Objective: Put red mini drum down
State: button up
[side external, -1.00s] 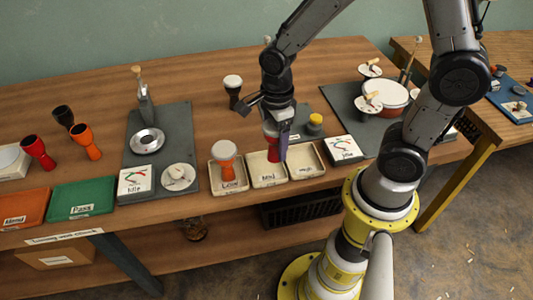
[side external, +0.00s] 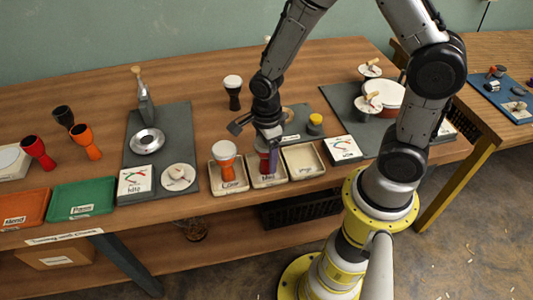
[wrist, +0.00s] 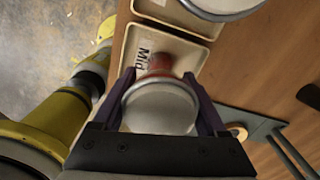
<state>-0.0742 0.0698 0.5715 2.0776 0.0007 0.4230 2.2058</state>
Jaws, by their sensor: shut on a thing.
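My gripper (side external: 269,158) is over the middle tray (side external: 268,183), labelled "Mid", with its fingers pointing down. It is shut on the red mini drum, whose pale round head (wrist: 160,106) shows between the fingers in the wrist view. The drum's red stem (wrist: 160,66) reaches down at the tray, and the "Mid" label shows beside it. In the side view the fingers hide most of the drum. It looks upright and low in the tray; I cannot tell whether its base touches the floor.
An orange drum (side external: 225,160) stands in the tray to the left. The tray (side external: 304,172) to the right is empty. Another red drum (side external: 38,150) stands far left. A black drum (side external: 233,90) stands behind. A dial card (side external: 343,148) is right of the trays.

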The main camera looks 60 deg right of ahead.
jog(key=o, duration=1.5)
notch_tip(320, 180, up, 12)
jog(key=shift+f, duration=0.15)
jog(key=shift+s+r+n, duration=0.15)
jog(key=shift+r+n, duration=0.15)
jog(key=shift+r, duration=0.3)
jog(key=shift+s+d+r+n+t, duration=0.35)
jog(key=shift+s+r+n+t, duration=1.1)
jog(key=shift+n, duration=2.5)
jog(key=shift+s+d+r+n+t, duration=0.4)
jog(key=shift+s+r+n, duration=1.9)
jog(key=shift+n, duration=1.7)
jog(key=shift+s+d+r+n+t, duration=0.35)
jog(key=shift+s+r+n+t, duration=0.8)
jog(key=shift+s+n, duration=2.05)
jog(key=shift+w+r+n, duration=0.15)
jog(key=shift+w+n, duration=0.6)
